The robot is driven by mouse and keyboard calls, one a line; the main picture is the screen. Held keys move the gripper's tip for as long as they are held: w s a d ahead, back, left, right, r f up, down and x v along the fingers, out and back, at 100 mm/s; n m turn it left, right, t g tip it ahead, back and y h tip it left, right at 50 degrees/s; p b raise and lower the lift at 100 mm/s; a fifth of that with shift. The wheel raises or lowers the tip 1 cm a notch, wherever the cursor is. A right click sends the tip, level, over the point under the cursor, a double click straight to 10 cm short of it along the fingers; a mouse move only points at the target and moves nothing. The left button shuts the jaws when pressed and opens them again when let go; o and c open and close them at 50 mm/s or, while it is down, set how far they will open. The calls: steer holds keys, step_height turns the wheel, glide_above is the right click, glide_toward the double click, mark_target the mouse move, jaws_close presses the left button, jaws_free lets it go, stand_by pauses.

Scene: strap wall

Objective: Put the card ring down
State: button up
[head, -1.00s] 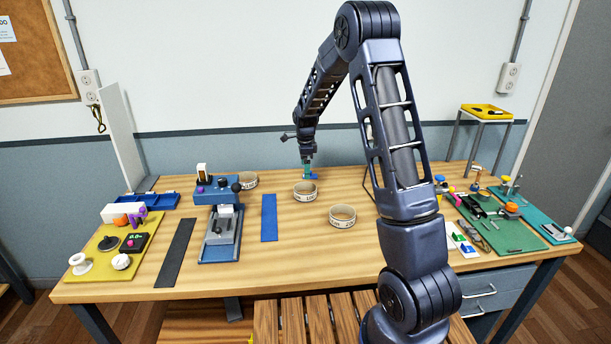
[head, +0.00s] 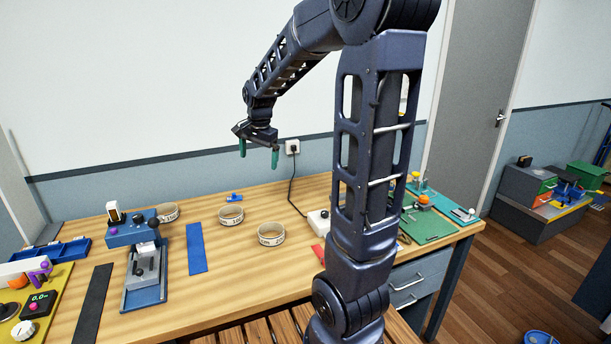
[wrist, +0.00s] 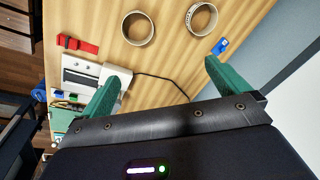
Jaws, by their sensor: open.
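Three pale card rings with dark printed marks stand on the wooden bench. In the head view there is a left one (head: 168,217), a middle one (head: 231,221) and a right one (head: 271,241). Two rings also show at the top of the wrist view: one nearer the centre (wrist: 124,31) and one near a blue piece (wrist: 189,21). My gripper (head: 260,154) is raised above the back of the bench, in front of the wall. Its green fingers are wide apart and nothing is between them. No ring touches the gripper.
A blue strip (head: 196,248) and a black strip (head: 93,305) lie either side of a blue clamp device (head: 145,285). The small blue piece (head: 234,197) lies behind the middle ring. A white box (head: 318,221) has a cable running to the wall socket (head: 292,146). Bench between rings and box is clear.

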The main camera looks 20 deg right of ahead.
steer(key=s+d+r+n, duration=0.1)
steer(key=s+d+n, duration=0.1)
steer(key=s, duration=0.6)
steer(key=s+d+r+n+t, duration=0.1)
steer(key=s+n, duration=0.3)
steer(key=s, duration=0.4)
steer(key=s+d+r+n+t, duration=0.1)
steer(key=s+d+n, duration=0.2)
steer(key=s, duration=0.5)
steer(key=shift+s+d+n+h, duration=0.15)
steer(key=shift+s+n+h, duration=0.15)
steer(key=shift+s+n, duration=0.1)
steer(key=shift+w+r, duration=0.1)
